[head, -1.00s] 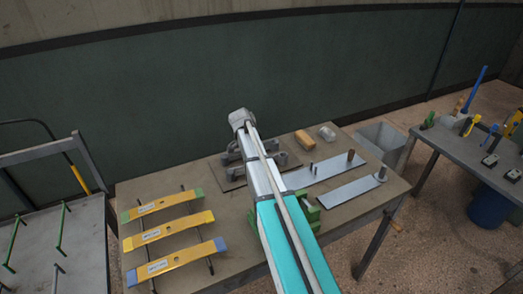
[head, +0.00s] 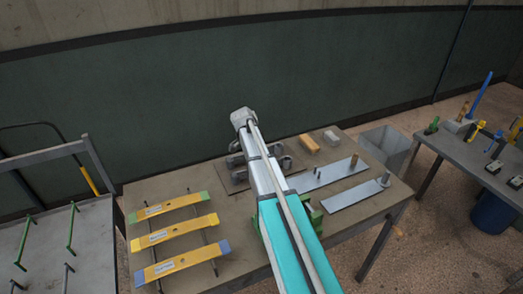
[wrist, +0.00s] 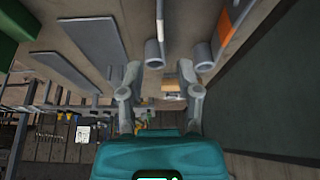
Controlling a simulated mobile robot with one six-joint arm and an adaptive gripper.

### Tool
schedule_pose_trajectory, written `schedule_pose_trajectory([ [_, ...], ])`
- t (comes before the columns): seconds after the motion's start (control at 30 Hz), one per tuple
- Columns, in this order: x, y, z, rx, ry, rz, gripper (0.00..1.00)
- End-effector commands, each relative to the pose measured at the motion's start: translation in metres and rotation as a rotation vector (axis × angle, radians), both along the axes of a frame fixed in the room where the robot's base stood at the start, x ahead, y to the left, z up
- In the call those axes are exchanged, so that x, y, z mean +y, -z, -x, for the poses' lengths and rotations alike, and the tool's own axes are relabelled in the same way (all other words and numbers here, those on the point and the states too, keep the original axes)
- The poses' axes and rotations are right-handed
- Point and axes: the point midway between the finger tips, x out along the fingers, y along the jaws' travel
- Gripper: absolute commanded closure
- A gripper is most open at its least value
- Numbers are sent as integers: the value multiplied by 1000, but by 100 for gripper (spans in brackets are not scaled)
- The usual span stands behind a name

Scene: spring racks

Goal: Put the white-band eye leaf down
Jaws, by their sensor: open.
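In the wrist view, my gripper (wrist: 160,84) is open, with its two grey fingers apart and nothing seen held between them. A thin leaf on edge (wrist: 159,20) with a rolled eye (wrist: 153,52) and a pale strip at its end lies ahead of the fingertips; it looks like the white-band eye leaf. A second eye leaf with an orange band (wrist: 229,25) and a rolled eye (wrist: 203,54) is to its right. I cannot tell whether a finger touches either leaf. In the head view, my arm hides the gripper and most of this area.
The bench (head: 245,225) holds three yellow leaves (head: 178,232) on rails at left and two flat grey leaves (head: 355,194) with posts at right. An orange block (head: 309,144) sits at the back. A grey bin (head: 385,147) stands beyond the right end.

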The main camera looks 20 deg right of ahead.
Motion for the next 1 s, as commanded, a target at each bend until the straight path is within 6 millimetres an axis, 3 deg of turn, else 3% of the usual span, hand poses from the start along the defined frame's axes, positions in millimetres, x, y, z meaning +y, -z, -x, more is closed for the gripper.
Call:
schedule_pose_trajectory([
  [0.27,2,0,3,5,-11,-3,56],
  [0.47,19,2,26,46,-119,-30,56],
  [0.67,57,6,74,130,-372,-90,56],
  [1.0,128,13,177,265,-950,-211,56],
])
